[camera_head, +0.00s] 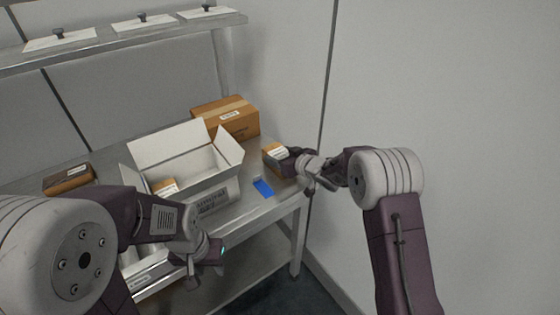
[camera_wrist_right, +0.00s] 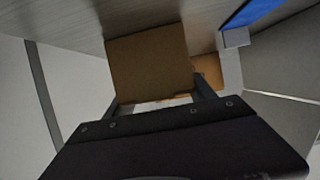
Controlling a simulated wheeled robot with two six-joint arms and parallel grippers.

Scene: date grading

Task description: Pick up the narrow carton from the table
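The narrow carton (camera_head: 271,151), small and brown with a white label, is at the right end of the table. My right gripper (camera_head: 284,162) is at it. In the right wrist view the carton (camera_wrist_right: 148,62) sits between the fingers of my right gripper (camera_wrist_right: 160,98), with no clear gap on either side, so it looks shut on the carton. Whether the carton's base touches the table is hidden. My left gripper (camera_head: 212,256) hangs in front of the table, away from the carton; its fingers are too unclear to read.
An open white box (camera_head: 215,195) with a brown carton (camera_head: 165,187) inside stands mid-table. A closed cardboard box (camera_head: 228,118) is behind it. A blue item (camera_head: 263,187) lies near the front edge. A dark brown box (camera_head: 68,179) is at left, and a shelf (camera_head: 120,40) runs above.

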